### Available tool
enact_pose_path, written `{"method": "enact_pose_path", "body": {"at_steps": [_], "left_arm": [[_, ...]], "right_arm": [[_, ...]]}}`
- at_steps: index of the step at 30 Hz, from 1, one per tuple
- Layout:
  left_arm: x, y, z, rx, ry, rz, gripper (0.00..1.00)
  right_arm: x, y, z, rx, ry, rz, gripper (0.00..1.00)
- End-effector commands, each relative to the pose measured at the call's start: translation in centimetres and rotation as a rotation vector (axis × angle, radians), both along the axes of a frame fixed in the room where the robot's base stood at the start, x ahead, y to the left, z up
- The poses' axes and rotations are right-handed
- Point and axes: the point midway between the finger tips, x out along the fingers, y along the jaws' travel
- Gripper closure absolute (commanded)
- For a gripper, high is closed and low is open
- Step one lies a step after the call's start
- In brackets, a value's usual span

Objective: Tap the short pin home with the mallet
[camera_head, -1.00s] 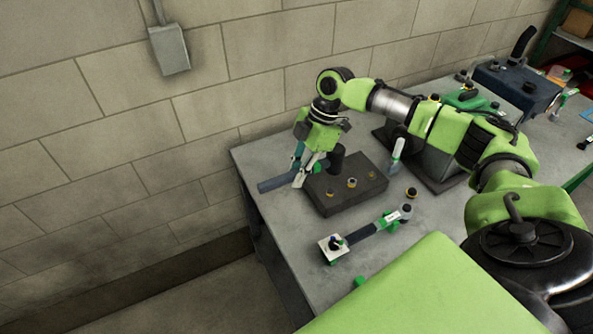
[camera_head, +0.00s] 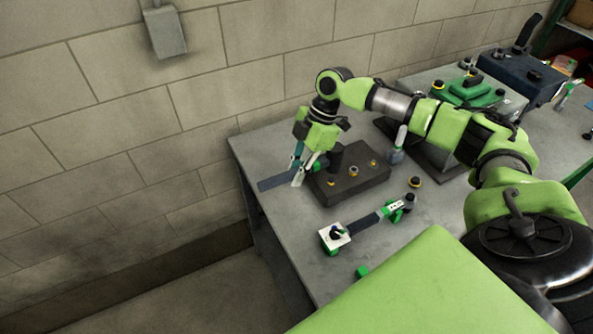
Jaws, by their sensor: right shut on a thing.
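My right gripper (camera_head: 303,173) points down at the left edge of the dark block, with its fingers closed around the mallet's handle. The mallet (camera_head: 273,183) has a blue-grey handle reaching left past the fingers. A green collar and a black head (camera_head: 336,157) show on the right, over the back left part of the block. Whether the head touches the block is hard to tell. The dark block (camera_head: 347,190) carries several small brass-and-dark pieces; one (camera_head: 353,170) is near its middle. I cannot tell which piece is the short pin. My left gripper is out of view.
A bar fixture with a white plate (camera_head: 335,235) and green fittings lies in front of the block. A small dark-and-brass piece (camera_head: 414,182) and a white-handled tool (camera_head: 399,140) stand to the right. The bench (camera_head: 285,240) is bare at left front. A block wall rises behind.

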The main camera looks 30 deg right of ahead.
Motion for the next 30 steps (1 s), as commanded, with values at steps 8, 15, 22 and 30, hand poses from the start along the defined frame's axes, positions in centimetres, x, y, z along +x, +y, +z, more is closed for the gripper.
{"method": "enact_pose_path", "body": {"at_steps": [8, 15, 22, 30], "left_arm": [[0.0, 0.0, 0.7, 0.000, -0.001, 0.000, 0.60], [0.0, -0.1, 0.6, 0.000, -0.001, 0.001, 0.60], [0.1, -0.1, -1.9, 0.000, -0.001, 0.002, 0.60], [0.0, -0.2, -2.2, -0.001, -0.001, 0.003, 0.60]], "right_arm": [[0.1, 0.1, 0.2, 0.002, -0.001, 0.000, 1.00], [0.1, 0.0, 0.0, 0.001, -0.002, -0.001, 1.00], [-0.1, 0.1, -4.8, 0.001, 0.003, -0.001, 1.00], [0.0, 0.0, -6.3, 0.000, -0.001, -0.001, 1.00]]}}
